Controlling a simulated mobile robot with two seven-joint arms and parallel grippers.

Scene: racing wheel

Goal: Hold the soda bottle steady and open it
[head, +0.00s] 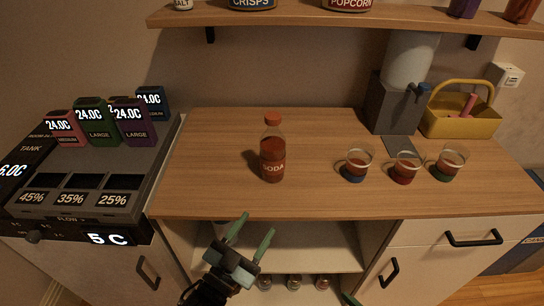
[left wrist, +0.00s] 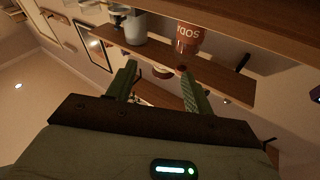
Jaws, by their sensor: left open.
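The soda bottle (head: 272,155) stands upright on the wooden counter, left of its middle. It is dark red with a red cap (head: 272,118) on top. My left gripper (head: 256,223) is open and empty, in front of the counter's front edge and below the bottle, apart from it. In the left wrist view the bottle (left wrist: 189,36) shows upside down beyond the open green fingers (left wrist: 160,82). At the bottom edge of the head view a small green tip (head: 349,299) looks like part of my right gripper; the rest is out of frame.
Several glasses of red drink (head: 357,165) stand on the right of the counter (head: 215,165). Behind them are a grey dispenser (head: 393,100) and a yellow basket (head: 460,118). A wall shelf (head: 300,18) hangs above. A dark control panel (head: 75,190) is on the left.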

